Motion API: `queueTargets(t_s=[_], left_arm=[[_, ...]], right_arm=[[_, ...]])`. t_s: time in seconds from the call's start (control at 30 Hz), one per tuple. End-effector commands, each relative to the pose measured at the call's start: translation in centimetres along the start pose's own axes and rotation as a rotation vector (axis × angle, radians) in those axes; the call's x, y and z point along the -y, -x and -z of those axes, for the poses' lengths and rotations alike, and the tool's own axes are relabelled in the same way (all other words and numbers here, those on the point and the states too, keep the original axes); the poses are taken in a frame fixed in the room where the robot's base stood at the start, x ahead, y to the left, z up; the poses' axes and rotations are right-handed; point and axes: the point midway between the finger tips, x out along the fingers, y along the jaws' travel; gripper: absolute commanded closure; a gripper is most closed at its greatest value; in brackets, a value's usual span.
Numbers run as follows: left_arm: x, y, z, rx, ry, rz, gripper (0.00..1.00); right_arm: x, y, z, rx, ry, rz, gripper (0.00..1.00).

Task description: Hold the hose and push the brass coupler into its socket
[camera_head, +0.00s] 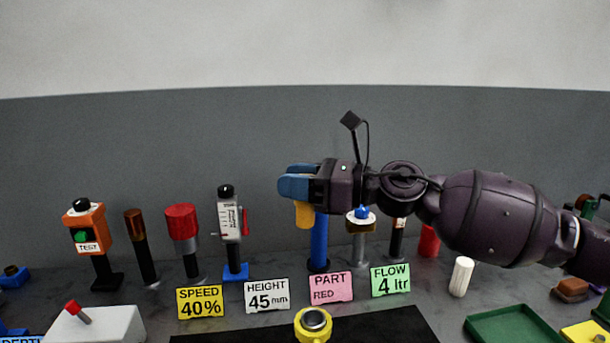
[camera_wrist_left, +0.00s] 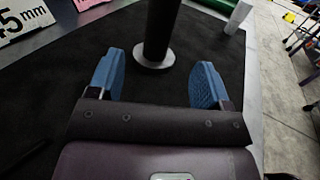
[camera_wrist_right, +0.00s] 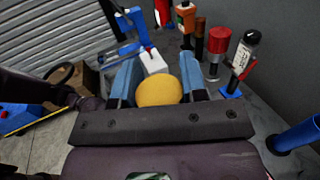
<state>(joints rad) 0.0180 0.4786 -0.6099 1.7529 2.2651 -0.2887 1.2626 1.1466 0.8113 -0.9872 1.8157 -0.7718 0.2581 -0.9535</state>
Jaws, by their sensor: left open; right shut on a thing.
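My right gripper (camera_head: 290,186) is shut on a yellow rounded piece (camera_head: 304,214) that sticks out below its blue fingers. In the right wrist view its round yellow face (camera_wrist_right: 158,92) sits between the fingers. A yellow ring with a metal centre (camera_head: 313,323) shows at the bottom of the head view, below the held piece and apart from it. I cannot tell which is the brass coupler or its socket, and no hose is clear. My left gripper (camera_wrist_left: 160,65) is open. A black upright post (camera_wrist_left: 160,28) on a round grey base stands beyond its fingers. The left gripper is outside the head view.
A blue post (camera_head: 319,243) stands behind the right gripper. Several posts with tools, including an orange test box (camera_head: 86,230), stand along the back. Label cards such as the yellow speed card (camera_head: 200,302) stand before them. A green tray (camera_head: 513,322) is at right.

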Motion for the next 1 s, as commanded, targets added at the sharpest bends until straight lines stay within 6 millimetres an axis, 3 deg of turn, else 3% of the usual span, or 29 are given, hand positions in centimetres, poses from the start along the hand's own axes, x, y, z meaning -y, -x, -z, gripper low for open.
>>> queueTargets(t_s=[0.27, 0.63, 1.0], left_arm=[[0.0, 0.0, 0.0, 0.000, 0.000, 0.000, 0.28], [0.0, 0.0, 0.0, 0.000, 0.000, 0.000, 0.28], [0.0, -0.1, 0.0, 0.000, 0.000, 0.000, 0.28]], right_arm=[[-1.1, -0.3, 2.0, 0.005, -0.006, -0.203, 0.88], [-3.5, 1.2, 6.4, 0.005, -0.003, -0.503, 0.88], [-5.5, 2.7, 7.7, 0.001, 0.001, -0.672, 0.88]])
